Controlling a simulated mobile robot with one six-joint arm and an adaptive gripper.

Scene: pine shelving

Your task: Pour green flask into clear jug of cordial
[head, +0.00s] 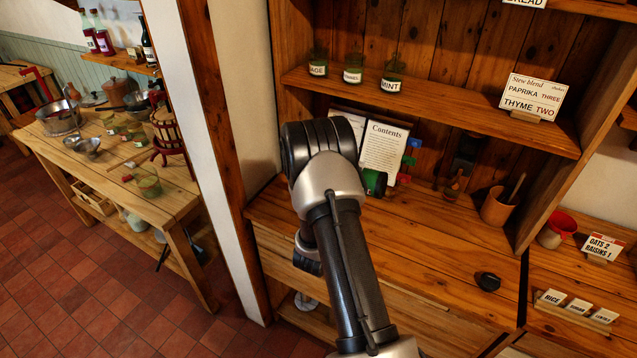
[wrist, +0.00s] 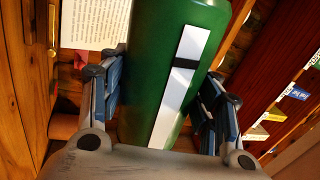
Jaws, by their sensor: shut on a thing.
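The green flask (wrist: 150,60) fills the middle of the wrist view, with a white strip crossed by a black band on its side. My gripper (wrist: 163,88) is shut on it, a finger on each side. The flask looks tilted in that view; its mouth is out of frame. In the head view my arm hides most of the gripper, and only a small green and dark patch shows beside the arm's end. A small glass vessel with brownish contents (head: 452,188) stands at the back of the counter, right of my arm. I cannot tell whether it is the jug of cordial.
A contents board (head: 383,150) stands behind my gripper. Labelled green jars (head: 391,80) stand on the shelf above. A brown pot (head: 497,207) and a small black object (head: 487,281) are at the counter's right. The counter front is mostly clear. A cluttered table (head: 165,205) stands left, beyond a post.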

